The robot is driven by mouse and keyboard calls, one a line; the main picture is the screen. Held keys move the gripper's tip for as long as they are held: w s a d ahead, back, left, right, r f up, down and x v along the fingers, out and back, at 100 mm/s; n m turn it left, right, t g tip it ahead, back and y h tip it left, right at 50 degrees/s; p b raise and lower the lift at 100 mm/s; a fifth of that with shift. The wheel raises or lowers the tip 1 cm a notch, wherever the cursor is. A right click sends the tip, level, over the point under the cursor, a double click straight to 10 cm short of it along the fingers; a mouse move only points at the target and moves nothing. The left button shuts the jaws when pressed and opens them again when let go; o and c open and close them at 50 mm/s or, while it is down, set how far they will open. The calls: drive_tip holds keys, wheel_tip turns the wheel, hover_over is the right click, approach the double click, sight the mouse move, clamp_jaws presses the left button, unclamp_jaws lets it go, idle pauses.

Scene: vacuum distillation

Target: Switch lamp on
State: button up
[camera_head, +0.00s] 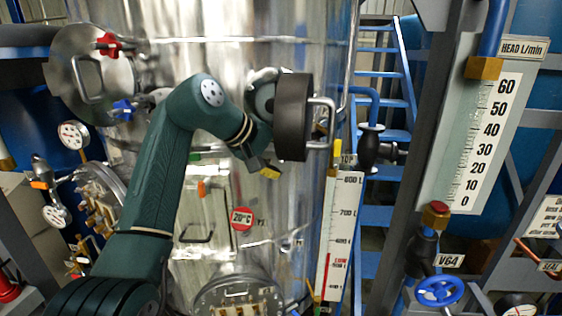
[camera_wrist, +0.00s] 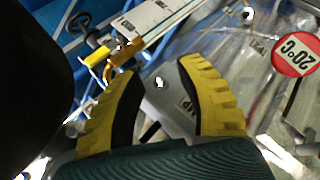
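In the wrist view a large dark shape fills the left side and may be the same housing. My gripper (camera_head: 268,172) is just below and left of the housing. In the wrist view its yellow fingers are apart with nothing held between them (camera_wrist: 162,100).
The steel tank (camera_head: 240,50) stands close behind my arm. A red 20°C sign (camera_head: 242,219) and a level scale (camera_head: 339,235) are on or beside it. A black valve handle (camera_head: 370,148), blue stairs (camera_head: 385,85) and a flow gauge (camera_head: 485,130) are to the right.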

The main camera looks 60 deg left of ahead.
drive_tip(key=shift+s+r, duration=0.1)
drive_tip(key=v, duration=1.2)
